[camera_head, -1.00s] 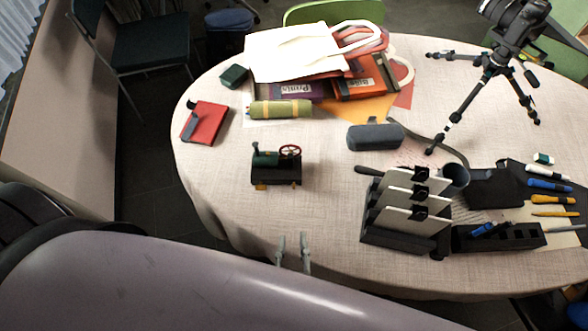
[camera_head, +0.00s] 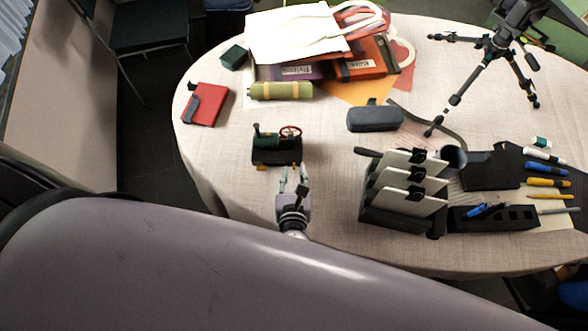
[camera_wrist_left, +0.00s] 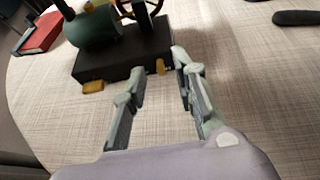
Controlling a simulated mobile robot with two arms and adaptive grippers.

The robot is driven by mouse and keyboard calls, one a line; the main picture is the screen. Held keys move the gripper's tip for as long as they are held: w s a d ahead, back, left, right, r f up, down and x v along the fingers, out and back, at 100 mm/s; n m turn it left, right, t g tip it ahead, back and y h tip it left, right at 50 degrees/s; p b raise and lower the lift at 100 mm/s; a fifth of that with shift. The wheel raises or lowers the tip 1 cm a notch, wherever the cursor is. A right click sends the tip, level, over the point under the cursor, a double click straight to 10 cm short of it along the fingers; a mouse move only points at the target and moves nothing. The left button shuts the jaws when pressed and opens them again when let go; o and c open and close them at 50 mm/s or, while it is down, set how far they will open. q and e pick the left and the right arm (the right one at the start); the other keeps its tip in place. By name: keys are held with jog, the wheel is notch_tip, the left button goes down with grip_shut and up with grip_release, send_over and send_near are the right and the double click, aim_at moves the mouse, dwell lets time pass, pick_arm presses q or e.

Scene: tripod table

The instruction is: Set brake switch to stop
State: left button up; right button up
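A small model steam engine with a green boiler (camera_head: 266,141), a red flywheel (camera_head: 291,132) and a black base (camera_head: 277,157) stands on the table. In the left wrist view, two small yellow tabs stick out of the base's front: a left tab (camera_wrist_left: 93,87) and a right tab (camera_wrist_left: 160,66). Which one is the brake switch I cannot tell; no label is readable. My left gripper (camera_head: 292,172) is open and empty at the front of the base. In the left wrist view its fingertips (camera_wrist_left: 158,68) lie on either side of the right tab; contact is unclear. My right gripper is out of view.
A black file rack (camera_head: 395,220) with pale panels stands right of my left gripper. A red notebook (camera_head: 212,97), a green roll (camera_head: 281,90) and a grey case (camera_head: 375,118) lie farther back. The tablecloth (camera_head: 225,150) left of the engine is clear.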

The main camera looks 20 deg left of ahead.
pick_arm(q)
jog(key=shift+w+a+f, duration=0.2)
jog(key=shift+w+f, duration=0.1)
jog(key=shift+w, duration=0.3)
jog(key=shift+c, duration=0.4)
grip_shut()
